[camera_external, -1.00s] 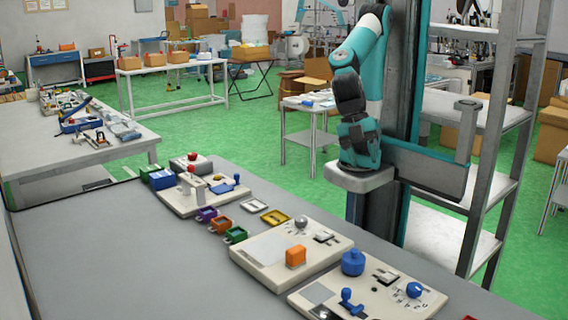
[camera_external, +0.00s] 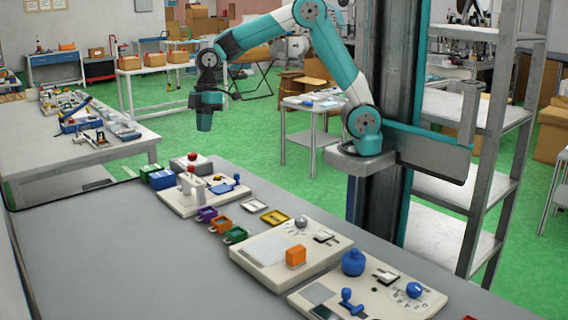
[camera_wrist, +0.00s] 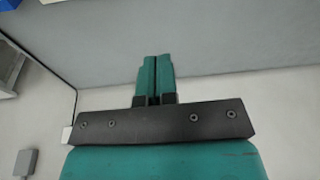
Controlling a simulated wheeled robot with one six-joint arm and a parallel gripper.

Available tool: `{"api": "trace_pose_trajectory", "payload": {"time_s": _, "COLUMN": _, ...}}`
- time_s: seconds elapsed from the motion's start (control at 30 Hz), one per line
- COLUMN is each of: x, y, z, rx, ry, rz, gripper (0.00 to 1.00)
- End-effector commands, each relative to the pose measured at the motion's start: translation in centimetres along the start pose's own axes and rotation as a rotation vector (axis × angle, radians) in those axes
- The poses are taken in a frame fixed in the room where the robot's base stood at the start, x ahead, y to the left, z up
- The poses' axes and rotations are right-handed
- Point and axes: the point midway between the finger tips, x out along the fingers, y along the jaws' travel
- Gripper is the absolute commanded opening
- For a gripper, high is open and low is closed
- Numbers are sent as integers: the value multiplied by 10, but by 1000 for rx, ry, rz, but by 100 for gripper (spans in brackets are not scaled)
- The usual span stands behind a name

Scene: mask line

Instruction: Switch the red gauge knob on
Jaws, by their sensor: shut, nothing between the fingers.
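A small red knob (camera_external: 192,156) sits on a pale box (camera_external: 181,164) at the far end of the bench. A second red, ball-shaped knob (camera_external: 191,169) stands just in front of it on a pale board (camera_external: 175,201). I cannot tell from this distance which one is the gauge knob, or how either is set. My gripper (camera_external: 204,128) points down, above and apart from these knobs. In the wrist view its teal fingers (camera_wrist: 155,58) are shut together with nothing between them. No red knob shows in the wrist view.
A blue bin (camera_external: 162,179) stands left of the far board. Purple, orange, green and yellow trays sit mid-bench. The bench's left side (camera_external: 120,250) is clear.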

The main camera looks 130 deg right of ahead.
Motion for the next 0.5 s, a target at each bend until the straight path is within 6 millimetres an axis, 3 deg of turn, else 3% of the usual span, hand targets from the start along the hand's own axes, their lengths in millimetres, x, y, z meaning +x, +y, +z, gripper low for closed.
{"api": "trace_pose_trajectory", "payload": {"time_s": 0.03, "x": -4, "y": 36, "z": 12, "rx": 41, "ry": -4, "rz": 16, "gripper": 0}}
{"api": "trace_pose_trajectory", "payload": {"time_s": 0.1, "x": -6, "y": 74, "z": 28, "rx": 74, "ry": -9, "rz": 35, "gripper": 0}}
{"api": "trace_pose_trajectory", "payload": {"time_s": 0.2, "x": -8, "y": 111, "z": 48, "rx": 109, "ry": -14, "rz": 54, "gripper": 0}}
{"api": "trace_pose_trajectory", "payload": {"time_s": 0.33, "x": -9, "y": 134, "z": 62, "rx": 130, "ry": -18, "rz": 66, "gripper": 0}}
{"api": "trace_pose_trajectory", "payload": {"time_s": 0.5, "x": -9, "y": 139, "z": 66, "rx": 132, "ry": -19, "rz": 68, "gripper": 0}}
